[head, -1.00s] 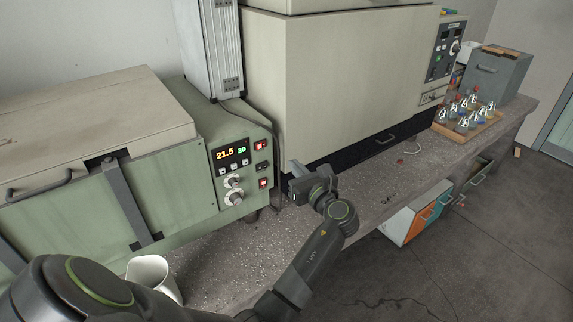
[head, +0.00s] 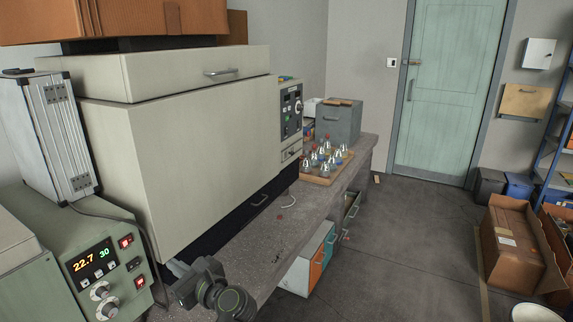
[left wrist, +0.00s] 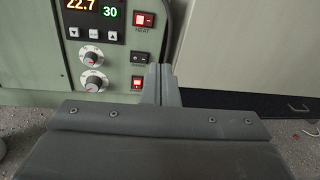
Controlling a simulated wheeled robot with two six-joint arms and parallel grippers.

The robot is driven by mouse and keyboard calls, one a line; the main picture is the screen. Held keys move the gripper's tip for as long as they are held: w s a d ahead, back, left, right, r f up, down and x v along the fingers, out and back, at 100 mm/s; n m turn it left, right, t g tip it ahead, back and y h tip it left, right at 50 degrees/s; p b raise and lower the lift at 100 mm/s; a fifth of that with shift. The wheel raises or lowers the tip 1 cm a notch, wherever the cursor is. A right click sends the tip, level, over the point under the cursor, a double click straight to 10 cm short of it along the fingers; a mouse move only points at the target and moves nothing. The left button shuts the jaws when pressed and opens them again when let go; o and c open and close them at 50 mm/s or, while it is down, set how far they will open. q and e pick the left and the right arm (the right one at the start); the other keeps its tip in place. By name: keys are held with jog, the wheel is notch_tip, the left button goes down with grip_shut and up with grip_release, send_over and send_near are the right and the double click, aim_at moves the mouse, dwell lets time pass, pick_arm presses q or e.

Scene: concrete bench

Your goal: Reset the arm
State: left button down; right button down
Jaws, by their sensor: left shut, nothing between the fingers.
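My left gripper (head: 179,270) is at the bottom of the head view, above the bench in front of the gap between the green device and the big cream cabinet. It is shut and empty. In the left wrist view its fingers (left wrist: 165,84) are together, pointing at the green device's control panel (left wrist: 104,45). The panel's display reads 22.7 and 30 in the head view (head: 93,261). My right gripper is in neither view.
The cream cabinet (head: 180,150) stands on the concrete bench (head: 262,247). A wooden tray (head: 318,180) of flasks and a grey box (head: 338,122) stand farther along. Cardboard boxes (head: 510,245) lie on the floor at right. The floor between is clear.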

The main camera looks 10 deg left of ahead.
pick_arm(q)
jog(key=s+a+f+n+g+h, duration=0.2)
jog(key=s+a+f+n+h, duration=0.1)
jog(key=s+f+n, duration=0.5)
jog(key=s+a+f+n+g+h, duration=0.1)
jog(key=s+a+f+n+h, duration=0.25)
jog(key=s+f+n, duration=0.55)
jog(key=s+d+n+g+h, duration=0.1)
jog(key=s+d+n+h, duration=0.2)
jog(key=s, duration=0.6)
jog(key=s+d+n+g+h, duration=0.1)
jog(key=s+d+n+h, duration=0.25)
jog(key=s, duration=0.65)
notch_tip(320, 180, down, 24)
jog(key=a+g, duration=0.1)
jog(key=s+d+f+g+h, duration=0.1)
jog(key=s+f, duration=1.3)
jog(key=f, duration=0.2)
jog(key=shift+s+f, duration=0.2)
jog(key=shift+s, duration=0.1)
jog(key=shift+d, duration=0.1)
